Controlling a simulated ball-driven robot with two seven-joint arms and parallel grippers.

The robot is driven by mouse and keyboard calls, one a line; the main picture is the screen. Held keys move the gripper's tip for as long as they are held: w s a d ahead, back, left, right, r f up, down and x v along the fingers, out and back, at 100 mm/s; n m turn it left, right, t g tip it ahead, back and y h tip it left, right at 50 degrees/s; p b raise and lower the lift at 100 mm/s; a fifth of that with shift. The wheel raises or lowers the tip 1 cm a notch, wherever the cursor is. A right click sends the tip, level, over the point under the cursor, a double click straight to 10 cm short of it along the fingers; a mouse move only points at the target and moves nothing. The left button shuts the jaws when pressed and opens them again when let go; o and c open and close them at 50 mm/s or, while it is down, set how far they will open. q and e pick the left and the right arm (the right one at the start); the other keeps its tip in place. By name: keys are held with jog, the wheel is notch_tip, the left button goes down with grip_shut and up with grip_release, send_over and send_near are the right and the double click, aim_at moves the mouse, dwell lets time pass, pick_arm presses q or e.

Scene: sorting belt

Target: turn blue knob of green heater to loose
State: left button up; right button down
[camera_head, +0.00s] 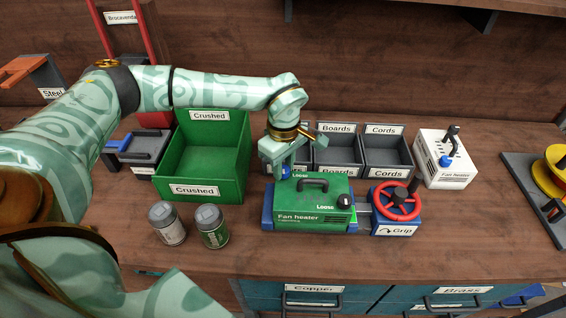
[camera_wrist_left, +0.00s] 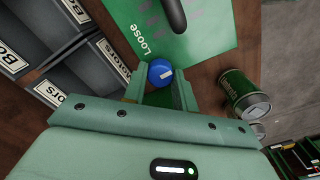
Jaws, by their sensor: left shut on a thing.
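The green heater (camera_head: 330,190) lies on the bench in the middle of the head view, with a black handle on top. Its blue knob (camera_head: 285,172) is at the back left corner, beside a "Loose" label. In the left wrist view the blue knob (camera_wrist_left: 160,72) shows a white mark and sits between the fingertips. My left gripper (camera_head: 287,161) reaches down onto the knob from behind and is shut on it; the wrist view shows the gripper (camera_wrist_left: 160,84) too. My right gripper is not in view.
A green crate (camera_head: 207,191), two cans (camera_head: 212,226), grey bins (camera_head: 387,170) and a white heater (camera_head: 446,176) stand around.

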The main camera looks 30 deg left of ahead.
pick_arm(q)
jog(key=n+p, duration=0.3)
jog(key=shift+r, duration=0.3)
jog(key=n+p, duration=0.2)
jog(key=n, duration=0.1)
jog(key=n+p, duration=0.3)
jog(key=shift+n, duration=0.3)
jog(key=n+p, duration=0.2)
jog(key=n, duration=0.1)
jog(key=shift+n+p, duration=0.3)
jog(key=n+p, duration=0.3)
jog(key=n, duration=0.1)
jog(key=shift+n, duration=0.3)
jog(key=n+p, duration=0.2)
jog(key=n, duration=0.1)
jog(key=shift+n, duration=0.3)
jog(key=n+p, duration=0.2)
jog(key=n, duration=0.2)
jog(key=shift+p, duration=0.4)
jog(key=shift+w+f+n+p, duration=0.15)
jog(key=shift+n+p, duration=0.55)
jog(key=shift+n, duration=0.8)
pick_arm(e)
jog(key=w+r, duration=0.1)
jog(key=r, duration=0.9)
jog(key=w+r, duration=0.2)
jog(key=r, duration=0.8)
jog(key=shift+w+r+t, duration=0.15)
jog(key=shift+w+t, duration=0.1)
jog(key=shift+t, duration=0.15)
